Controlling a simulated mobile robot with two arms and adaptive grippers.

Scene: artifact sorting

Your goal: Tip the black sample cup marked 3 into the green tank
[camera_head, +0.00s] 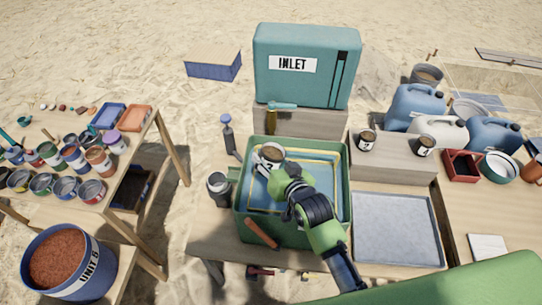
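The green tank (243,233) stands in the middle of the table, with water inside and a yellow line around its inner wall. My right gripper (270,166) reaches in from the lower right, over the tank's left half. It appears shut on a small cup (272,153) with brown contents and a pale label; its number cannot be read. The cup's opening still faces largely upward. Two other dark cups with white labels, a left one (367,141) and a right one (425,145), stand on a wooden block behind right. My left gripper is not in view.
A teal INLET box (305,85) stands behind the tank. A grey tray (396,230) lies right of it, and a dark canister (218,188) stands left. Jugs (415,108) fill the back right. A side table (120,175) holds several paint cans.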

